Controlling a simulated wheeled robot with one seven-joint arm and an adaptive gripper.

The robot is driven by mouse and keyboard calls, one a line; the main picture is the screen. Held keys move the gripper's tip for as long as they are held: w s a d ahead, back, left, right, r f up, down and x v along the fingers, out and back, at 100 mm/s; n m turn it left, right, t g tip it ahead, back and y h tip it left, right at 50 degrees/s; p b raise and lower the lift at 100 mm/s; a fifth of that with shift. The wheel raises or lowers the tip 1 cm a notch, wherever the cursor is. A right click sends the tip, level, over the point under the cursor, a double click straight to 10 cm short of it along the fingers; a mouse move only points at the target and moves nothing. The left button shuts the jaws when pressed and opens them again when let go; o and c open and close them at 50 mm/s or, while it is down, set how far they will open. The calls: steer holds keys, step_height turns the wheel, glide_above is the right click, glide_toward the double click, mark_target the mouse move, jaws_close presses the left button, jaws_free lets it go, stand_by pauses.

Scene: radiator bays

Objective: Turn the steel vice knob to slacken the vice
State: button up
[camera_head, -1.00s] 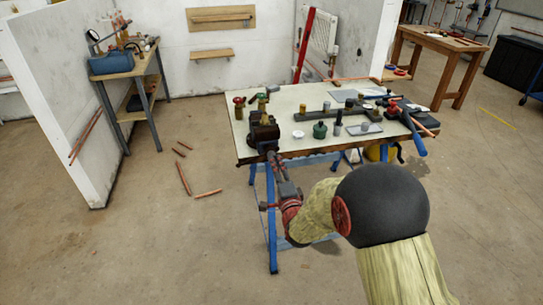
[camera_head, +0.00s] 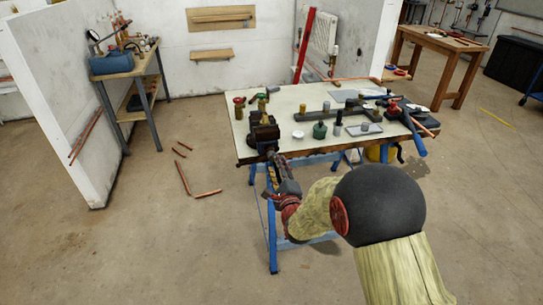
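The dark vice (camera_head: 264,130) is mounted at the left front corner of the workbench (camera_head: 308,96). Its steel knob cannot be made out; the front of the vice is small, dark and close to my gripper. My gripper (camera_head: 270,158) is just below and in front of the vice, at the bench's front edge. It is at the end of my arm, which reaches up from the lower right. The fingers are too small and dark to tell whether they are open, shut or touching the knob.
A blue-handled tool (camera_head: 416,141) overhangs the right edge. Copper pipes (camera_head: 183,178) lie on the floor at left. The floor left of the bench is mostly clear.

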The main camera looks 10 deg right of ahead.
mark_target(273, 160)
steer(key=shift+w, duration=2)
steer(key=shift+c, duration=0.5)
jaws_close()
